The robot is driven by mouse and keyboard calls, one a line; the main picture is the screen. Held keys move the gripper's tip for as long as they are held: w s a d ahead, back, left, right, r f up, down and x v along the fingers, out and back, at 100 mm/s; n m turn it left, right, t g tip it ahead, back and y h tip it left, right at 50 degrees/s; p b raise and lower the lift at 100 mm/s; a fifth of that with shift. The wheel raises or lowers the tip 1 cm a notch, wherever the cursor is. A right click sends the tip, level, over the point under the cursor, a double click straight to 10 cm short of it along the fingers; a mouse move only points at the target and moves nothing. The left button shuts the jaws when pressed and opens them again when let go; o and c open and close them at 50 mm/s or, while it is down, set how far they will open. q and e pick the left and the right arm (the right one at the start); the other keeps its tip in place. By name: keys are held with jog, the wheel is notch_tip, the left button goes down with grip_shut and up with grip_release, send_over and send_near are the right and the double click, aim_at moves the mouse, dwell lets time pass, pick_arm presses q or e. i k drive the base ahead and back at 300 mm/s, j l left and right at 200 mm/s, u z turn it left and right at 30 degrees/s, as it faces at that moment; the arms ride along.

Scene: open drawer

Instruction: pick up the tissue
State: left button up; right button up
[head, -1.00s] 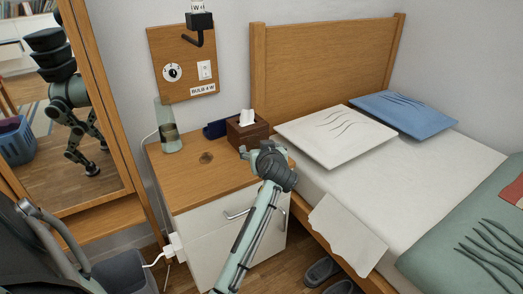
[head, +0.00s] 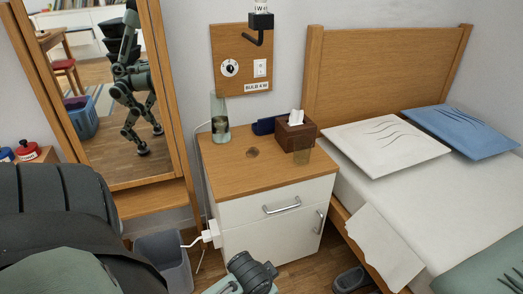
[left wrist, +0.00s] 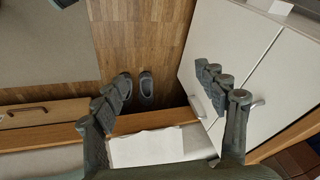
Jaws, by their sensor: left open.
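A white tissue (head: 296,117) sticks up out of a brown tissue box (head: 283,137) at the back right of the nightstand top (head: 230,177). A white sheet of cloth or paper (head: 385,240) hangs over the near bed edge; a similar white sheet shows low in the left wrist view (left wrist: 147,148). My left gripper (left wrist: 165,125) is open in the left wrist view, its fingers spread wide with nothing between them, above the floor between bed and nightstand. In the head view a part of my arm shows at the bottom middle; no fingertips are visible. My right gripper is not seen.
A glass bottle (head: 220,118) and a dark blue item (head: 264,126) stand on the nightstand. Its drawer (head: 285,203) looks shut. A grey bin (head: 163,258) stands left, a mirror (head: 115,90) behind it. Slippers (left wrist: 146,90) lie on the floor.

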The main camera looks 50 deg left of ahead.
aim_at(296, 117)
jog(key=u, duration=1.05)
jog(key=i+j+z, duration=0.1)
jog(key=z, duration=0.25)
jog(key=j+z, duration=0.35)
jog(key=i+j+z, duration=0.15)
jog(key=z, duration=0.25)
